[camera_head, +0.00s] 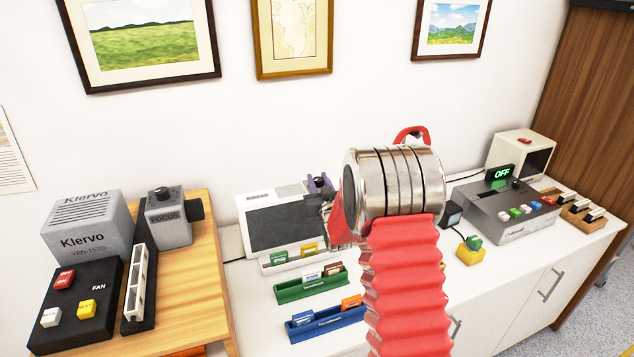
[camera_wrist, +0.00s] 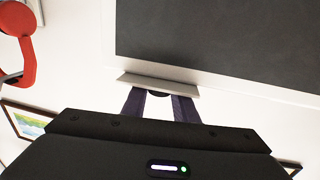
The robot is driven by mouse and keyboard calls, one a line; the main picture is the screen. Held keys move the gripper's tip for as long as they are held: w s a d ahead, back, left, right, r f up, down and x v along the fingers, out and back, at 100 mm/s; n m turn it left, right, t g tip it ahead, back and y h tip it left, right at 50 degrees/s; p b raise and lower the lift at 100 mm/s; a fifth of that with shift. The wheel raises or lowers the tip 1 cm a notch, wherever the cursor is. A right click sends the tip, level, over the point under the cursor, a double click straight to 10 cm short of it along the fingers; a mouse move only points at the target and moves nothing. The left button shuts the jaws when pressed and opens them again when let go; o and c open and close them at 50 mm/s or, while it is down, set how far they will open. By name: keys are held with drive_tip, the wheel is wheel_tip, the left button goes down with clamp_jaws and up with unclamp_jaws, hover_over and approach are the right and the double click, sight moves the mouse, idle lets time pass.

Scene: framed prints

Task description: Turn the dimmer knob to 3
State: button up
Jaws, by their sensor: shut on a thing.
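The dimmer knob appears to be the small dark round piece (camera_wrist: 160,94) in the wrist view, at the edge of a pale ledge (camera_wrist: 158,83) on a white device with a dark screen. It sits between the two purple fingers of my gripper (camera_wrist: 160,104), which are shut on it. In the head view my gripper (camera_head: 318,183) is at the top right corner of the white device (camera_head: 288,197). My arm hides part of that area. No dial numbers or pointer can be read, so I cannot tell the knob's setting.
A grey box with a green OFF display (camera_head: 502,174) stands at the right. Green (camera_head: 300,290) and blue (camera_head: 330,325) holders lie in front of the white device. A FAN panel (camera_head: 75,310) and FOCUS box (camera_head: 168,220) are at the left. Framed prints hang behind.

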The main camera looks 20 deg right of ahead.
drive_tip(key=shift+m+g+h, duration=0.7)
drive_tip(key=shift+m+h, duration=0.55)
drive_tip(key=shift+h, duration=0.55)
drive_tip(key=shift+m+g+h, duration=0.7)
drive_tip(key=shift+m+h, duration=0.55)
drive_tip(key=shift+h, duration=0.55)
drive_tip(key=shift+m+h, duration=0.3)
drive_tip(key=shift+h, duration=0.1)
drive_tip(key=o, duration=1.1)
drive_tip(key=shift+c, duration=0.2)
drive_tip(key=v, duration=1.3)
drive_tip(key=shift+s+a+r, duration=0.15)
drive_tip(key=shift+s+a, duration=0.1)
drive_tip(key=shift+a, duration=0.1)
